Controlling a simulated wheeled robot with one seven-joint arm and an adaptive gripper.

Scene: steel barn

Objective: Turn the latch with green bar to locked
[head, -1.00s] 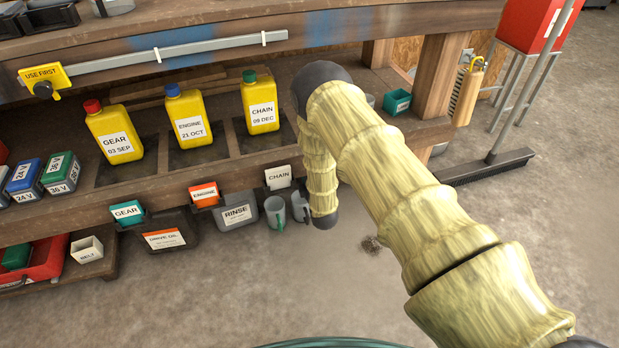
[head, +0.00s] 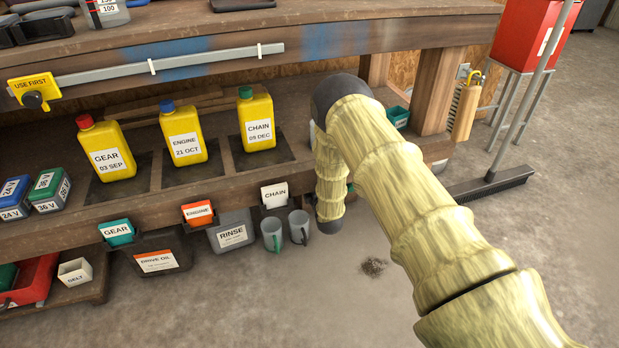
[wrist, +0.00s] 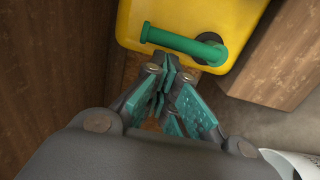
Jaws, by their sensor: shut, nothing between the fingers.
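The latch's green bar (wrist: 183,42) shows in the wrist view, mounted on a yellow plate (wrist: 235,14). The bar slants slightly down from its left end to a round dark pivot (wrist: 212,53) at its right. My gripper (wrist: 172,70) is shut and empty, with its teal fingertips just below the middle of the bar. I cannot tell whether they touch it. In the head view I cannot make out this latch, and my arm hides the gripper.
A wooden workbench (head: 340,50) holds yellow bottles (head: 183,140) on its lower shelf. A yellow "USE FIRST" tag (head: 35,88) hangs at left. Mugs (head: 272,236) hang below the shelf. A broom (head: 490,188) and red cabinet (head: 530,38) stand at right.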

